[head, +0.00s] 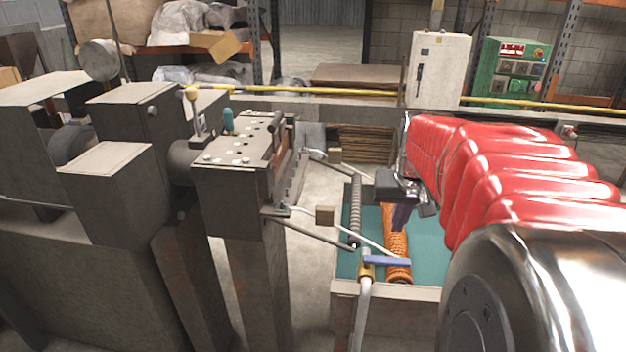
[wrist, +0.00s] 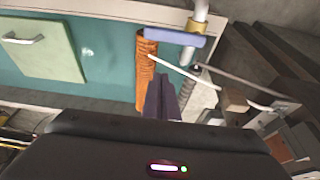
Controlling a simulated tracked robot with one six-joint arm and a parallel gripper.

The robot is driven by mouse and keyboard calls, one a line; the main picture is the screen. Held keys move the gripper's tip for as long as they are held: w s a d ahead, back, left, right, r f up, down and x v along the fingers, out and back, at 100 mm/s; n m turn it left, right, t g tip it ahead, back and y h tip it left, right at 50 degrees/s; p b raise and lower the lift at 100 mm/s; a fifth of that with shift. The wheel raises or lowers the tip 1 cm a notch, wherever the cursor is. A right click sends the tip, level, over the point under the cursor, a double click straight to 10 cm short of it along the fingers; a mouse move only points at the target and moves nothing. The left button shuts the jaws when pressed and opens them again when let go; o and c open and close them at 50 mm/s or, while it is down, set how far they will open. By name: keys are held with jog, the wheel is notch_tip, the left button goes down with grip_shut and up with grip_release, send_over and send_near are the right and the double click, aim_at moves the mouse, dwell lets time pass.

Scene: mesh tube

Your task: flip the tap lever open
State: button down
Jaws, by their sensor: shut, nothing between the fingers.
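The tap lever (head: 388,262) is a flat blue bar. It points right from the brass tap body (head: 366,270), crosswise to the grey pipe. In the wrist view the lever (wrist: 174,37) lies at the top, beside the brass fitting (wrist: 198,26). My gripper (head: 401,222) hangs above the bench, farther back than the lever and apart from it. Its dark fingers (wrist: 161,92) are shut and empty, and appear below the lever in the wrist view. No part of the lever looks hidden.
An orange mesh tube (head: 397,245) lies under the fingers and lever on the teal bench top (head: 430,232). A thin pale rod (head: 340,229) with a block slants close by, left of my gripper. A ribbed grey hose (head: 355,205) and grey machine (head: 235,180) stand left.

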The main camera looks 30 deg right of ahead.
aim_at(386, 264)
jog(key=shift+s+a+f, duration=0.2)
jog(key=shift+s+f, duration=0.1)
jog(key=shift+f, duration=0.65)
jog(key=shift+s+a+f, duration=0.2)
jog(key=shift+s+f, duration=0.05)
jog(key=shift+f, duration=0.65)
jog(key=shift+s+a+f, duration=0.2)
jog(key=shift+s+f, duration=0.1)
jog(key=shift+f, duration=0.65)
jog(key=shift+s+d, duration=0.1)
jog(key=shift+m, duration=0.3)
